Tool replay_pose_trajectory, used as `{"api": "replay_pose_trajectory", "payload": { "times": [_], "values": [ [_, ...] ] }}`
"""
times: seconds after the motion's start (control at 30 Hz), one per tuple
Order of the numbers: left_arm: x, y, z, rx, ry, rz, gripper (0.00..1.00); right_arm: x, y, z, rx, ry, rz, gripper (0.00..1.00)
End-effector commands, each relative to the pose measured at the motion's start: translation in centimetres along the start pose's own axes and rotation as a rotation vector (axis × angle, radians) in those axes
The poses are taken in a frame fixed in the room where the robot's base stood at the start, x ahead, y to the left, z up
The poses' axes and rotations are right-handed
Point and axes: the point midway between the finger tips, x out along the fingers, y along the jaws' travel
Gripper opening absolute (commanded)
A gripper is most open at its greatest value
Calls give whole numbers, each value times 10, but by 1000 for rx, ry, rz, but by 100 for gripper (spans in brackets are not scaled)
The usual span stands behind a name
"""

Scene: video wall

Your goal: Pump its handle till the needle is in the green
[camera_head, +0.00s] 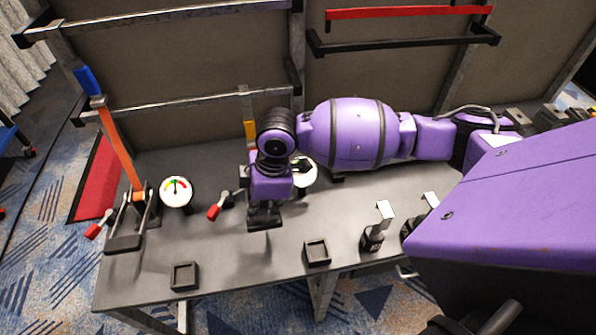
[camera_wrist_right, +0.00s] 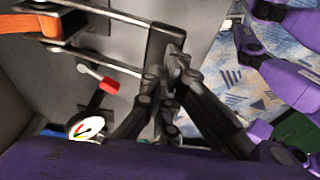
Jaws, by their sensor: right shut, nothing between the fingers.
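The hand pump at the left of the table has an orange handle (camera_head: 120,150) with a blue grip, standing up and tilted left. A white gauge (camera_head: 177,193) with a coloured arc stands beside it; its needle is too small to read surely. A second upright handle (camera_head: 250,130) and a second gauge (camera_head: 309,176) are partly hidden behind my right gripper (camera_head: 265,224). That gripper is shut and empty, low over the table. In the right wrist view, its closed fingers (camera_wrist_right: 168,95) are beside a dark foot bar (camera_wrist_right: 160,42), an orange handle (camera_wrist_right: 28,22) and a gauge (camera_wrist_right: 86,129).
The grey table (camera_head: 230,275) carries red-tipped levers (camera_head: 213,212), a small square tray (camera_head: 184,276), another tray (camera_head: 317,252) and a black stand (camera_head: 374,236). A dark panel with metal rails (camera_head: 190,103) rises behind. The front left tabletop is mostly clear.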

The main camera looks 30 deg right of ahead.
Motion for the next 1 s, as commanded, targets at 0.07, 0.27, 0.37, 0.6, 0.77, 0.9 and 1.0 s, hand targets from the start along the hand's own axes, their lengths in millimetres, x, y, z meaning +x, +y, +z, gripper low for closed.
{"api": "replay_pose_trajectory", "payload": {
  "times": [0.07, 0.27, 0.37, 0.6, 0.77, 0.9, 1.0],
  "values": [
    [0, 0, 0, -1, 1, 0, 40, 0, 0, 0, 0, 0, 0, 0],
    [0, 0, 3, -1, -5, -1, 40, 4, 0, 1, 1, -1, -2, 0],
    [1, 0, 8, -2, -14, 0, 40, 13, -1, 3, 2, -2, -4, 0],
    [2, 0, 25, -1, -42, 1, 40, 32, -1, 7, 1, -1, -4, 0],
    [2, 0, 34, 2, -58, 2, 40, 45, -1, 10, 1, -2, -4, 0],
    [2, -1, 41, 5, -69, 2, 40, 56, -1, 12, 1, -2, -4, 0],
    [3, 0, 46, 5, -77, 3, 40, 64, -1, 14, 1, -2, -5, 0]
  ]
}}
